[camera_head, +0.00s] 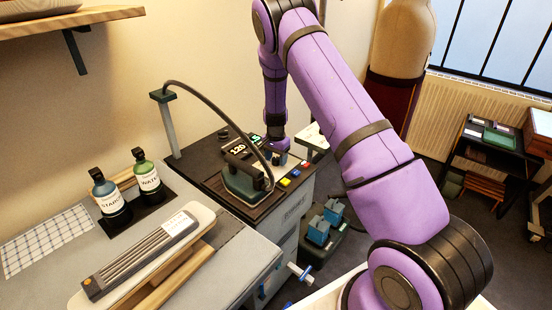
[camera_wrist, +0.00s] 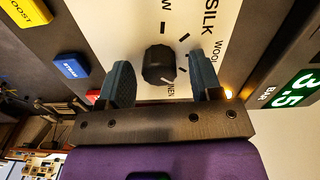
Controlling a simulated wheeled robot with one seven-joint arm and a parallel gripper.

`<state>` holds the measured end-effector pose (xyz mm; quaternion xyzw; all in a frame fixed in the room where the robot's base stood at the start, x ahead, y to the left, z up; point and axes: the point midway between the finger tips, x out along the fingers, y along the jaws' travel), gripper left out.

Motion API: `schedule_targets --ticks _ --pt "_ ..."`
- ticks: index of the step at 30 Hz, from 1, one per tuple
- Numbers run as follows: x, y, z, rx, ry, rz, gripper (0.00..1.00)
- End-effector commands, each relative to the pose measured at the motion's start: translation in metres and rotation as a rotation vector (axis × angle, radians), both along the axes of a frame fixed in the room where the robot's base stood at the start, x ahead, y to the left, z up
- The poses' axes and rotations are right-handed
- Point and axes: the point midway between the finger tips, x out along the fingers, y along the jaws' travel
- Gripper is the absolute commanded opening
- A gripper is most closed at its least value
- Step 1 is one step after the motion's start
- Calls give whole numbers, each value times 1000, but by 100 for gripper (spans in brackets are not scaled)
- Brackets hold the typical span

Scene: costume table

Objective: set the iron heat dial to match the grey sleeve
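The heat dial is a black round knob (camera_wrist: 158,65) on a white panel (camera_wrist: 188,20) in the wrist view. SILK, part of WOOL and part of LINEN show on the panel. A light mark at the knob's lower right edge points towards the LINEN lettering. My gripper (camera_wrist: 162,80) is open, one finger on each side of the knob, with gaps visible. In the head view my gripper (camera_head: 277,148) is over the station beside the iron (camera_head: 242,182); its fingers are hard to see. A grey striped sleeve (camera_head: 138,258) with an unreadable white tag (camera_head: 179,223) lies on the sleeve board (camera_head: 202,213).
Blue (camera_wrist: 71,68) and yellow (camera_wrist: 72,15) buttons are left of the dial. A green display (camera_wrist: 297,90) reads 3.5 BAR at right. The iron's hose (camera_head: 222,112) arches beside my arm. Starch (camera_head: 108,195) and water (camera_head: 148,180) bottles stand left.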

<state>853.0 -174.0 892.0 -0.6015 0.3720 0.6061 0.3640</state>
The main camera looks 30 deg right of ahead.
Motion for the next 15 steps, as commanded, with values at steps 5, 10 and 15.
schedule_targets --ticks 5,10,15 --pt "0 0 2 0 0 0 59" --pt "1 1 22 0 -4 1 59" --pt "1 1 54 0 -4 0 59"
